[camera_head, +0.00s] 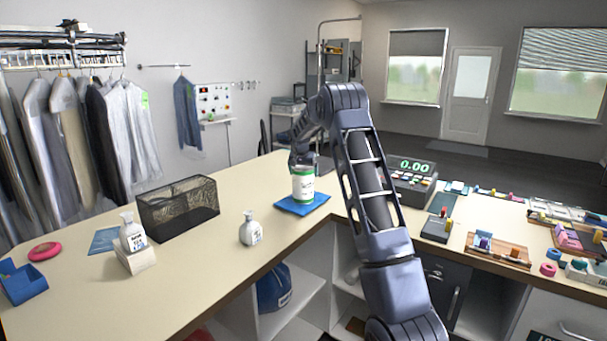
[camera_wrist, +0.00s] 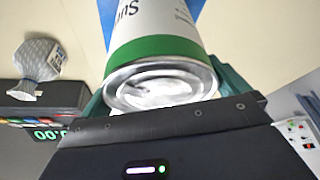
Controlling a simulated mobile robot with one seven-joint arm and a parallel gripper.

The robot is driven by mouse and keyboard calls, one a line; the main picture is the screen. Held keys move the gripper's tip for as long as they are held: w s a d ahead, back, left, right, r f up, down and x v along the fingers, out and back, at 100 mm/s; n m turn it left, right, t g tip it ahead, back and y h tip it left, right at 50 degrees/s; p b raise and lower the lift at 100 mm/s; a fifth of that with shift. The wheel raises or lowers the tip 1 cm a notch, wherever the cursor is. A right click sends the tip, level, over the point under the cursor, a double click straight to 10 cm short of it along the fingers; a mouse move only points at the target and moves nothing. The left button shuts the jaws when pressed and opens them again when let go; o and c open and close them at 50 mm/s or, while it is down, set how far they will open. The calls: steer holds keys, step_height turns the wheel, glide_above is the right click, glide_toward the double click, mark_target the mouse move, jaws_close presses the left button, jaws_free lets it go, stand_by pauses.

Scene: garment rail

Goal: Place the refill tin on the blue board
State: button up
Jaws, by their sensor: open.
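The refill tin (camera_head: 303,187) is white with green bands and stands upright on the blue board (camera_head: 287,206), near the counter's inner corner. In the wrist view the tin (camera_wrist: 155,25) fills the middle, its silver-rimmed end closest to the camera and part of the blue board (camera_wrist: 106,12) behind it. My gripper (camera_head: 303,168) is at the top of the tin, coming from above. In the wrist view its jaws (camera_wrist: 162,98) lie on either side of the tin's end and are open. Whether a finger still touches the tin cannot be told.
A white pump bottle (camera_head: 250,229) stands left of the board, with a black mesh basket (camera_head: 178,207) behind it. Another bottle (camera_head: 132,235) stands on a small block. The cash register (camera_head: 410,184) is to the right, behind my arm. The counter left of the board is mostly clear.

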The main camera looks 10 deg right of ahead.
steer(key=v, duration=1.1)
steer(key=shift+s, duration=0.1)
steer(key=shift+s+r, duration=0.35)
steer(key=shift+r, duration=0.15)
steer(key=s+d+r+n, duration=0.15)
steer(key=s+r, duration=0.25)
steer(key=s, duration=0.6)
steer(key=s+d+r+y, duration=0.1)
steer(key=s+d+r, duration=0.15)
steer(key=s, duration=0.75)
steer(key=s+d+r+n, duration=0.15)
steer(key=s+r, duration=0.25)
steer(key=s, duration=0.6)
steer(key=s+f, duration=0.4)
steer(key=s, duration=1.1)
steer(key=s+d+f+n, duration=0.1)
steer(key=s+f, duration=0.3)
steer(key=s, duration=1.1)
steer(key=shift+s+f+t+y, duration=0.2)
steer(key=shift+s+t+y, duration=0.1)
steer(key=shift+y, duration=0.1)
steer(key=shift+d, duration=0.15)
